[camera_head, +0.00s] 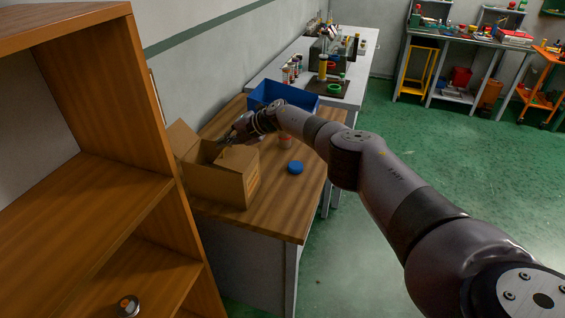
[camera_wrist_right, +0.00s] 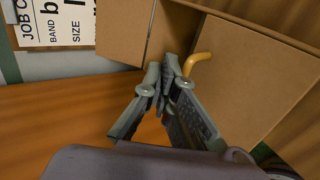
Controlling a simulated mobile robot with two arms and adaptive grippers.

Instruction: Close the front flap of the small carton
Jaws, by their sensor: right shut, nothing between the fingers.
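The small carton (camera_head: 222,182) stands on the wooden bench top, with a flap (camera_head: 182,140) raised at its left back. My right gripper (camera_head: 221,143) is at the carton's upper edge, over its opening. In the right wrist view the gripper (camera_wrist_right: 166,75) is shut and empty, its fingertips close to the carton's cardboard panels (camera_wrist_right: 250,75). I cannot tell whether the fingertips touch the cardboard. A yellow bent piece (camera_wrist_right: 197,62) shows just beyond the fingertips, by the dark gap of the carton. My left gripper is not in view.
A blue lid-like disc (camera_head: 295,167) and a small jar (camera_head: 285,141) stand right of the carton on the bench (camera_head: 276,205). A blue bin (camera_head: 268,93) is behind. A wooden shelf unit (camera_head: 150,110) rises close on the left. The bench front is clear.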

